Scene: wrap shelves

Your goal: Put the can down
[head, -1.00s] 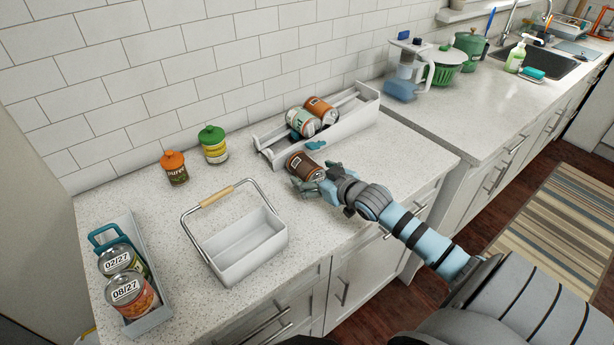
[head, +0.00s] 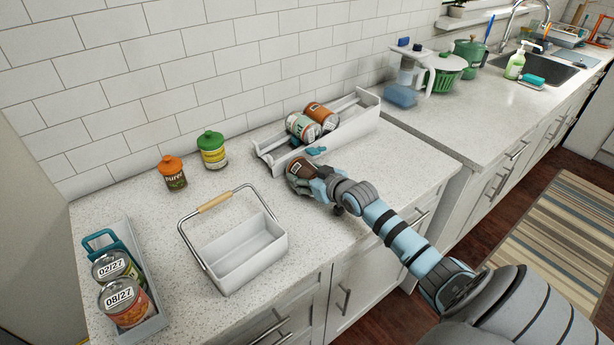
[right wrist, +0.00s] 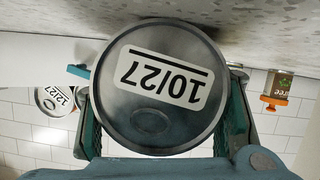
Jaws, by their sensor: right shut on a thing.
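A brown can (head: 301,167) is in my right gripper (head: 305,181), in front of the white can rack on the counter. In the right wrist view the can's metal end (right wrist: 150,125) fills the middle, with an upside-down 10/27 label. The fingers of my right gripper (right wrist: 165,110) close on both its sides. The can looks low over the counter; I cannot tell whether it touches. My left gripper is not in view.
The white rack (head: 350,133) holds two cans (head: 303,128) lying down. A wire-handled white caddy (head: 238,262) is empty. A grey bin (head: 152,325) at left holds cans dated 02/27 and 08/27. Orange-lidded (head: 172,175) and green-lidded (head: 212,152) jars stand by the wall.

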